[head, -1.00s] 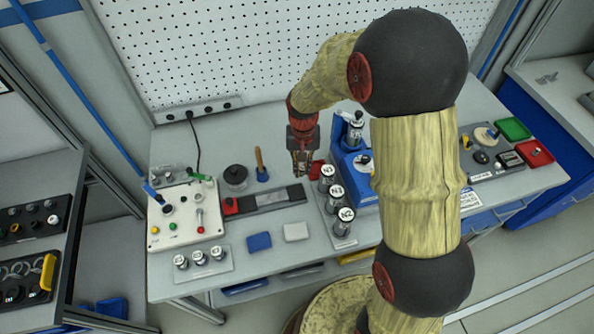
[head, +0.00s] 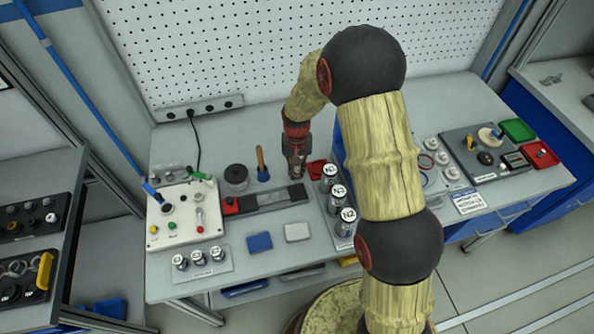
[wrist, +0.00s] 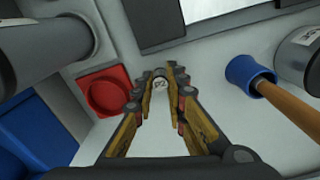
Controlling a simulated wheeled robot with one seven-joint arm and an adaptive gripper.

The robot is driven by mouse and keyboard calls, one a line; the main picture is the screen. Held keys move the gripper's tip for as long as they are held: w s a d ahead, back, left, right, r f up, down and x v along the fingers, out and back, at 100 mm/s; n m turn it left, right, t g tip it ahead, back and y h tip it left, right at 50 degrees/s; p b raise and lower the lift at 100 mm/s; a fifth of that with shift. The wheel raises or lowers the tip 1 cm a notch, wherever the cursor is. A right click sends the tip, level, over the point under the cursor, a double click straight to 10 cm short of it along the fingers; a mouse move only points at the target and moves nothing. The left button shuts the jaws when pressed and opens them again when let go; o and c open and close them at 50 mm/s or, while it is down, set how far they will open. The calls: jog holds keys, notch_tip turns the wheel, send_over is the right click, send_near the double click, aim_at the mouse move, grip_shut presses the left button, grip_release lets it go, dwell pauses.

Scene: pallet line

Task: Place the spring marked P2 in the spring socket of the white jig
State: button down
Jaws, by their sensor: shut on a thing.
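My gripper (head: 296,172) is over the bench between the red dish and the wooden-handled tool. In the wrist view its fingers (wrist: 161,82) are closed on a small pale cylinder with a dark mark that reads like P2, the spring (wrist: 159,84). It is held at the fingertips, and its lower part is hidden. A white board (head: 160,238) with dark round fittings, a red-capped post and coloured buttons stands at the bench's left; it looks like the white jig. I cannot tell which fitting is the spring socket.
A red dish (wrist: 108,94) lies left of my fingers in the wrist view. A blue cup (wrist: 245,74) holds a wooden-handled tool. A dark bar (head: 268,200) lies in front of my gripper. Canisters marked N2 (head: 347,217) and N3 (head: 337,193) stand right. Small marked cylinders (head: 199,258) stand front left.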

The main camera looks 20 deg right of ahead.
jog(key=shift+f, duration=0.1)
jog(key=c, duration=2.2)
grip_release()
jog(key=o, duration=0.4)
